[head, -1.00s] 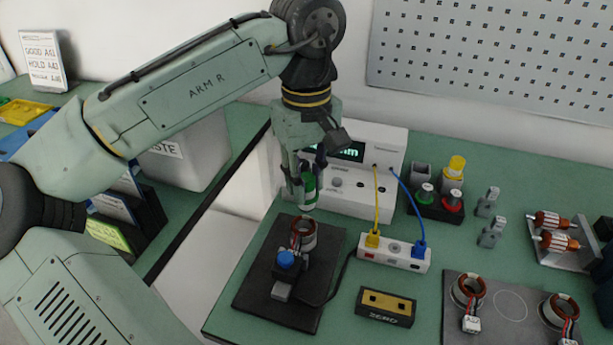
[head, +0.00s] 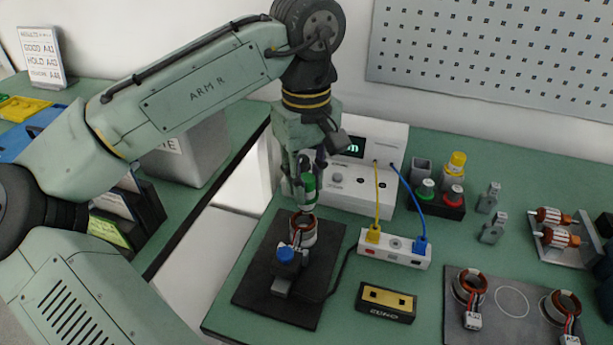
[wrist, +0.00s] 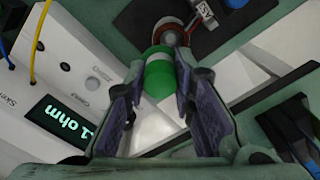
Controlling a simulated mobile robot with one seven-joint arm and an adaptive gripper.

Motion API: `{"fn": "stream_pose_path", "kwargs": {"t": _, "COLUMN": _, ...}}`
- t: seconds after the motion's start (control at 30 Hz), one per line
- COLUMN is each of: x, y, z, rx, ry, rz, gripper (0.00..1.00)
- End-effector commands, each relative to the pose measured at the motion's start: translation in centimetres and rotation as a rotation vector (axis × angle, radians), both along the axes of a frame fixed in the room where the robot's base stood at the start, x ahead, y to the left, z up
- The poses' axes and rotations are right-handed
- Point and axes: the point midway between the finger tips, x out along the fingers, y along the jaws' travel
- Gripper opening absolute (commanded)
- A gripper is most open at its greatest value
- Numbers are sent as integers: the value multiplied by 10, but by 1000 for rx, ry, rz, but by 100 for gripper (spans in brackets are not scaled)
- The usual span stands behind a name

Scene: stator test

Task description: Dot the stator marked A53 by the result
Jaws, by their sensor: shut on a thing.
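My gripper (head: 305,187) is shut on a green dot marker (head: 310,185) and holds it roughly upright. The marker's green and white body also shows between the fingers in the wrist view (wrist: 158,78). Its lower end is just above or at the copper-wound stator (head: 303,231); I cannot tell whether they touch. This stator sits on a black fixture plate (head: 265,294) behind a blue-knobbed clamp (head: 286,256). It also shows past the marker in the wrist view (wrist: 172,31). The meter (wrist: 62,122) display ends in "1 ohm".
A marker rack (head: 437,209) with green, red and yellow tops stands right of the meter. A lead box (head: 394,252) and a ZERO block (head: 385,303) lie right of the fixture. Two more stators (head: 470,290) (head: 563,307) sit on a grey plate. A results sign (head: 41,57) stands far left.

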Motion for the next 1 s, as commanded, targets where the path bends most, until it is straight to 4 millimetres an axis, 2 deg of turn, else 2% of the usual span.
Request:
{"fn": "stream_pose_path", "kwargs": {"t": 0.33, "x": 0, "y": 0, "z": 2, "rx": 1, "ry": 3, "rz": -1, "gripper": 0}}
{"fn": "stream_pose_path", "kwargs": {"t": 1.0, "x": 0, "y": 0, "z": 57, "rx": 0, "ry": 0, "rz": 0, "gripper": 0}}
